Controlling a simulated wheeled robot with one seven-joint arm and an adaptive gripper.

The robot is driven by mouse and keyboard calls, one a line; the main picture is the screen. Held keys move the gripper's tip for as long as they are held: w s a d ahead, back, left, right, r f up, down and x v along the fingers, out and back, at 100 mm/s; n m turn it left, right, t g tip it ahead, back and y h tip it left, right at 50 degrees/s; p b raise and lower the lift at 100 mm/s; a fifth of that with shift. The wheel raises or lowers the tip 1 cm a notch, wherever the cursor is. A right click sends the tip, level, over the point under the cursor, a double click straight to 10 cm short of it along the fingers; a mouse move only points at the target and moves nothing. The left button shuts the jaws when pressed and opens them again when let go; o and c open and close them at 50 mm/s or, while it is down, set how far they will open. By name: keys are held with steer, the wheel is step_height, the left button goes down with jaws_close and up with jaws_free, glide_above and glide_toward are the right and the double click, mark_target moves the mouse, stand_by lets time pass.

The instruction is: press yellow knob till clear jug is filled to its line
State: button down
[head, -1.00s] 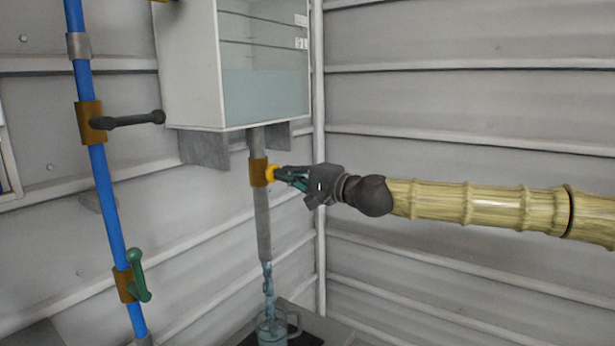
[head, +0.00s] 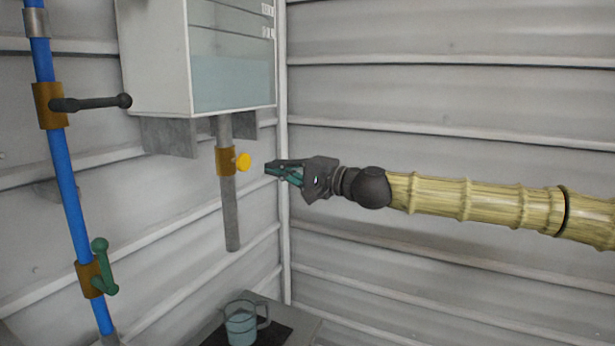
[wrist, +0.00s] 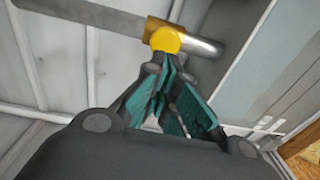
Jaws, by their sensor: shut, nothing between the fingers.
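The yellow knob (head: 243,162) sticks out from a brass fitting (head: 225,161) on the grey outlet pipe (head: 231,215) under the tank. My gripper (head: 268,168) is shut and empty, just right of the knob with a small gap between them. In the wrist view the knob (wrist: 165,39) shows beyond the fingertips (wrist: 162,65). The clear jug (head: 242,326) stands below the pipe with bluish water in it. No stream falls from the pipe's end. The jug's line cannot be made out clearly, so I cannot tell the level against it.
The tank (head: 232,75) holds bluish water behind its clear front. A blue pipe (head: 66,180) at left carries a dark lever (head: 92,103) and a green lever (head: 104,268). The jug is on a dark mat (head: 283,336). Open space lies below my arm.

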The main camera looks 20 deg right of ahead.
steer(key=v, duration=0.8)
steer(key=shift+w+d, duration=0.2)
steer(key=shift+d, duration=0.05)
steer(key=shift+a+r, duration=0.1)
steer(key=shift+r, duration=0.05)
stand_by(1.0)
steer(key=shift+a, duration=0.45)
